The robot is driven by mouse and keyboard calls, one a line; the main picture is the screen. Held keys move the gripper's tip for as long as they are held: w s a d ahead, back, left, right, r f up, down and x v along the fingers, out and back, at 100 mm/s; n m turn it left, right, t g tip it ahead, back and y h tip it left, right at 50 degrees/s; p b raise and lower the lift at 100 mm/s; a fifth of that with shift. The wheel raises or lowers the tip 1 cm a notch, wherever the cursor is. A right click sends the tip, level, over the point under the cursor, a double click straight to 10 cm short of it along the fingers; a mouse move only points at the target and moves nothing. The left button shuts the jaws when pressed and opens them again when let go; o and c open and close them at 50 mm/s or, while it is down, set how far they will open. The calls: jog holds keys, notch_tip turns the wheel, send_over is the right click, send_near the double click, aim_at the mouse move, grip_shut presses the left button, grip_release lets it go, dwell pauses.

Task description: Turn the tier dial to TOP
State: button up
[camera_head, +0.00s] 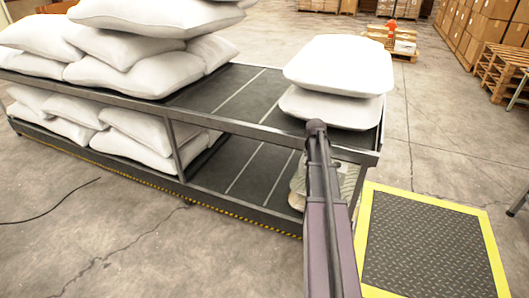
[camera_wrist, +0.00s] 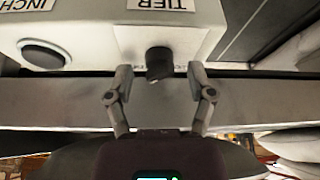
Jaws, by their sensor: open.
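The tier dial (camera_wrist: 158,63) is a dark knob on a pale panel (camera_wrist: 90,30) in the wrist view. A TIER label (camera_wrist: 163,4) appears upside down above it. My gripper (camera_wrist: 160,72) is open, with one finger on each side of the dial. Gaps show between the fingers and the knob, so they look apart from it. The small markings around the dial are partly hidden, and I cannot read which position it points to. In the head view my arm reaches forward in front of the rack, and the dial and gripper are not visible there.
A dark round button (camera_wrist: 43,55) under an INCH label (camera_wrist: 27,4) sits left of the dial. A two-tier rack (camera_head: 180,185) holds white pillows (camera_head: 338,65) on both tiers. A yellow-edged mat (camera_head: 430,245) lies at right. Boxes stand at the back.

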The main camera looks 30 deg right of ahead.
jog(key=shift+d+n+t+y, duration=0.1)
jog(key=shift+n+t+y, duration=0.35)
jog(key=shift+n, duration=1.15)
jog(key=shift+n+t+y, duration=0.15)
jog(key=shift+n+y, duration=0.6)
jog(key=shift+n, duration=0.85)
jog(key=shift+r, duration=0.2)
jog(key=p+v, duration=1.3)
jog(key=v, duration=0.1)
jog(key=s+a+r+n+g+y+p, duration=0.1)
jog(key=s+a+r+g+p, duration=0.1)
jog(key=a, duration=2.3)
jog(key=shift+a+p, duration=0.4)
jog(key=shift+p, duration=0.4)
jog(key=shift+w+r, duration=0.1)
jog(key=s+a+r+g+p, duration=0.1)
jog(key=s+a, duration=0.3)
jog(key=a, duration=0.4)
jog(key=s+a+r+n+g+p, duration=0.1)
jog(key=s+a+r+p, duration=0.1)
jog(key=s+a, duration=0.3)
jog(key=a, duration=0.3)
jog(key=shift+s+a+g, duration=0.3)
jog(key=shift+a, duration=0.1)
